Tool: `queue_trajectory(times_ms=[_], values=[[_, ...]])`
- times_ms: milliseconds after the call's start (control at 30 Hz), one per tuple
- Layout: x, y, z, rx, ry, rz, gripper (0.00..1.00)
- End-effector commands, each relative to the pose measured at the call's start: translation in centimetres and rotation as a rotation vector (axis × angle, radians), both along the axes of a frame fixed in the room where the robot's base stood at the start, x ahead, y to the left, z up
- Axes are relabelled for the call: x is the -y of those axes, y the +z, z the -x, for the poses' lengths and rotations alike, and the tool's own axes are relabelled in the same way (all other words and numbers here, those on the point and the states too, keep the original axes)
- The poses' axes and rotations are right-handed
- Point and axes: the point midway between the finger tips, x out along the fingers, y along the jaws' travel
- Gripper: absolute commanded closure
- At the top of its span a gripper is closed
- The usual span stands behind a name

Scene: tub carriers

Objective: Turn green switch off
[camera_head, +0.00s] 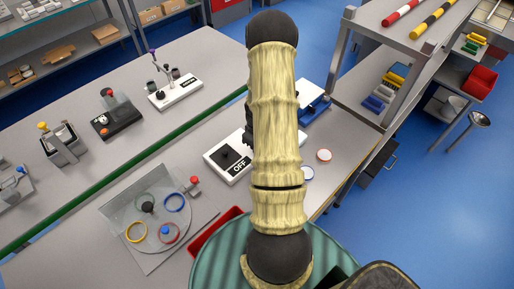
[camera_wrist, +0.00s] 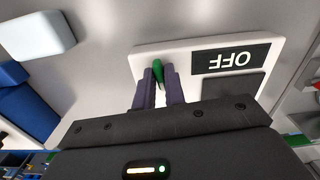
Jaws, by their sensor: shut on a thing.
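The switch panel (camera_head: 216,153) is a white plate on the grey bench, partly hidden behind my arm in the head view. It bears a black OFF label (camera_head: 239,167), which reads upside down in the wrist view (camera_wrist: 231,58). The green switch (camera_wrist: 158,69) is a small green lever near the panel's edge in the wrist view; the head view hides it. My gripper (camera_wrist: 158,80) has its two purple-grey fingers on either side of the green lever, shut on it. The fingers hide the lever's lower part.
A clear board with coloured rings (camera_head: 160,215) lies left of my arm. A red tray (camera_head: 215,232) is near the bench's front. A blue-topped stand (camera_head: 312,105) and round lids (camera_head: 323,156) are right of my arm. Shelving (camera_head: 365,65) rises behind.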

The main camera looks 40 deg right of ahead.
Motion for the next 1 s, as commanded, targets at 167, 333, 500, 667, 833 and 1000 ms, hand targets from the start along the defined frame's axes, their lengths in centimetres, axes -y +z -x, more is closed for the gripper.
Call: queue_trajectory(times_ms=[167, 333, 500, 667, 833, 1000], values=[[0.11, 0.07, -0.03, 0.002, -0.074, 0.002, 1.0], [0.12, 0.11, -0.01, 0.002, -0.103, 0.002, 1.0], [0.13, 0.13, -0.01, 0.002, -0.108, 0.002, 1.0], [0.13, 0.13, -0.01, 0.002, -0.108, 0.002, 1.0], [0.12, 0.11, -0.01, 0.002, -0.107, 0.001, 0.66], [0.07, 0.06, 0.01, 0.001, -0.106, 0.0, 0.66]])
